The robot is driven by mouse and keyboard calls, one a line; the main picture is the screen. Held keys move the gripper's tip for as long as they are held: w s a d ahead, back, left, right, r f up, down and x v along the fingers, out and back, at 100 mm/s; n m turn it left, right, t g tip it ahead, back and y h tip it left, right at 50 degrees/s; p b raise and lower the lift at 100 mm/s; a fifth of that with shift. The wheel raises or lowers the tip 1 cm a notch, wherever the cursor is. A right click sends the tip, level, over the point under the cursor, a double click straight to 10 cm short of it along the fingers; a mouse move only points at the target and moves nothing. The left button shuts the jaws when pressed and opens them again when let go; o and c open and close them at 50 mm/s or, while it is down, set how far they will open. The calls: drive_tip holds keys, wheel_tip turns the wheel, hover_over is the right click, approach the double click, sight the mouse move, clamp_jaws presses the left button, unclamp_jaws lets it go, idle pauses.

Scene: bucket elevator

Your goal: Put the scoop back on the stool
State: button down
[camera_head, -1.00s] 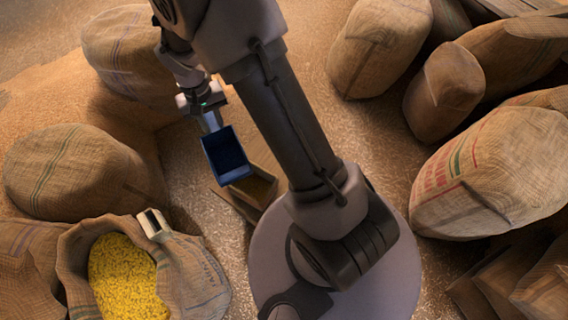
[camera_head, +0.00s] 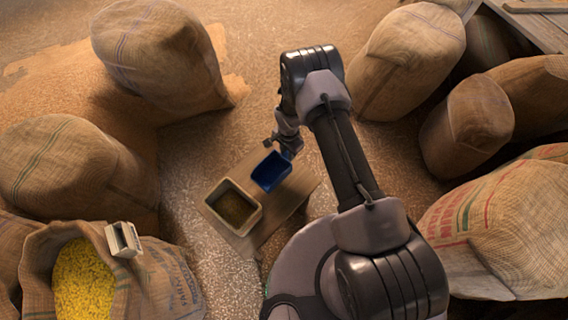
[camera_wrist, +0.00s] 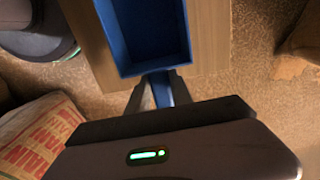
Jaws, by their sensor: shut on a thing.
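The blue scoop (camera_head: 271,171) is an open box-shaped tray with a handle; no grain shows in it. My gripper (camera_head: 287,153) is shut on its handle, and the wrist view also shows the fingers (camera_wrist: 159,93) on either side of the handle. The scoop (camera_wrist: 145,35) is over the wooden stool (camera_head: 290,203), whose flat top (camera_wrist: 209,40) shows on both sides of it in the wrist view. I cannot tell whether the scoop touches the stool top. A tan bin (camera_head: 211,203) with dark grain stands on the stool, close beside the scoop.
An open sack (camera_head: 165,275) of yellow grain stands at lower left, with a small pale box-like thing (camera_head: 123,239) on its rim. Full sacks stand at left (camera_head: 70,165) and right (camera_head: 500,225). Scattered grain covers the clear floor beyond the stool.

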sight(280, 163)
drive_tip(key=shift+d+f+b, duration=0.1)
drive_tip(key=shift+f+b, duration=0.65)
drive_tip(key=shift+f, duration=1.2)
drive_tip(key=c, duration=1.1)
unclamp_jaws()
drive_tip(key=shift+c, duration=0.2)
